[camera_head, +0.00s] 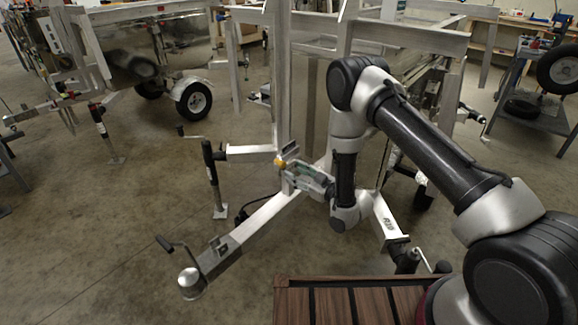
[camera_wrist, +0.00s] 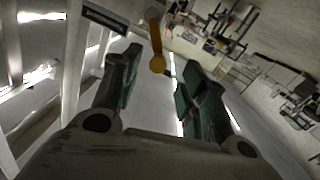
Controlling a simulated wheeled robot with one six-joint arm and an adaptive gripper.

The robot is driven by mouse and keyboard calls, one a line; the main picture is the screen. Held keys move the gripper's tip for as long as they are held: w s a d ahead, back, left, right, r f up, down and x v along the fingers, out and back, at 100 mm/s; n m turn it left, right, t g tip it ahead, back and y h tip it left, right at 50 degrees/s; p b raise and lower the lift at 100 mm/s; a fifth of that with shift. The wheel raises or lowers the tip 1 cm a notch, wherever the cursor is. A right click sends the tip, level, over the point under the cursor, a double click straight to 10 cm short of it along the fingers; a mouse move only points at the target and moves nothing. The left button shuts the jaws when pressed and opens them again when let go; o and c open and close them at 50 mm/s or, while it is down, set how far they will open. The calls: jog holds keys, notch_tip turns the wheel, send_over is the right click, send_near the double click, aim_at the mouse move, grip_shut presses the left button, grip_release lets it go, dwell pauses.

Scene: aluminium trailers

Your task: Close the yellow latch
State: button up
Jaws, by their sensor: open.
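The yellow latch (camera_wrist: 156,45) shows in the wrist view as a short bar with a round knob at its lower end. It lies between the two dark green fingers of my gripper (camera_wrist: 160,80), just beyond their tips or at their level; I cannot tell if it touches either finger. In the head view the yellow latch (camera_head: 280,162) is a small spot on the trailer frame, right beside the tip of my gripper (camera_head: 288,170). My gripper is open, and nothing is held in it.
The aluminium trailer frame (camera_head: 262,222) runs around my gripper, with an upright post (camera_head: 283,80) close by. A jack (camera_head: 213,180) stands to the left. A wooden-slatted top (camera_head: 330,305) is in front. Open concrete floor (camera_head: 90,230) lies at the left.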

aim_at(284, 165)
jog(key=shift+w+a+r, duration=0.15)
jog(key=shift+r, duration=0.15)
jog(key=x, duration=0.7)
jog(key=shift+w+a, duration=0.1)
jog(key=shift+a, duration=0.1)
jog(key=shift+c, duration=0.3)
